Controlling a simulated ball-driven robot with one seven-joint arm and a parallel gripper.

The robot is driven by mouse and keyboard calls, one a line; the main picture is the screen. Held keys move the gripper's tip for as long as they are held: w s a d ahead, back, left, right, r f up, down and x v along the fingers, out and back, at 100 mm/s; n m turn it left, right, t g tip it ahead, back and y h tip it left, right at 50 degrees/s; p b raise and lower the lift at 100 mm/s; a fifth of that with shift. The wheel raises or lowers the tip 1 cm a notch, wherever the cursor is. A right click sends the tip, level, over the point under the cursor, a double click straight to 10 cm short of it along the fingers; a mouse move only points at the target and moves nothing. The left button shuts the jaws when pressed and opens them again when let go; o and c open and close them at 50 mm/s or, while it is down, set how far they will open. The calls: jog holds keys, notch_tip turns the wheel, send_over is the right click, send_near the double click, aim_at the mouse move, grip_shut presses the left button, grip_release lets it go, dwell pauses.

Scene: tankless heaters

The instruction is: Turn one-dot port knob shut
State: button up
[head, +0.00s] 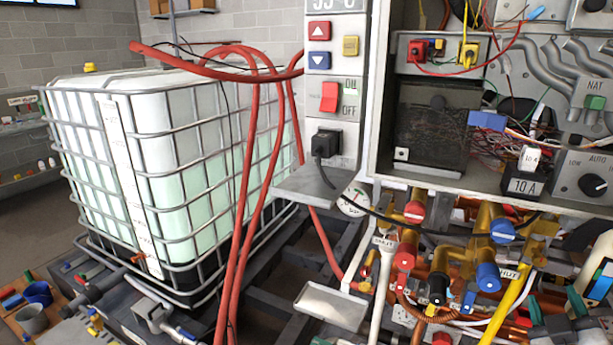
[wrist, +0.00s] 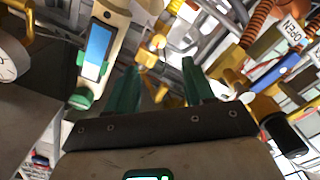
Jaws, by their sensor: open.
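Several port knobs sit on the brass valves below the heater: a red knob (head: 414,211), a blue knob (head: 502,230), a lower blue knob (head: 488,277) and a black knob (head: 437,288). Dot marks are too small to read, so I cannot tell which knob has one dot. My gripper (wrist: 160,72) shows in the wrist view with two green fingers apart and nothing seen between them. Brass fittings and pipes lie beyond the fingers. A black knob-like part (wrist: 284,135) is to the right of the gripper, apart from it.
Crowded pipes and an open electrical box (head: 437,120) fill the right side. A caged white tank (head: 190,150) stands left, with red hoses (head: 240,200) hanging before it. A grey shelf (head: 310,185) juts out beside the switch panel.

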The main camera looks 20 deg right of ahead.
jog(key=w+a+f+g+y, duration=0.25)
jog(key=a+f+y, duration=0.55)
jog(key=a+f, duration=0.6)
jog(key=s+a+f+n+g+y, duration=0.1)
jog(key=s+a+f+g+y, duration=0.4)
jog(key=s+a+f+g, duration=0.3)
jog(key=s+a+f, duration=0.4)
jog(key=f, duration=0.1)
jog(key=shift+s+a+y, duration=0.25)
jog(key=shift+s+y, duration=0.05)
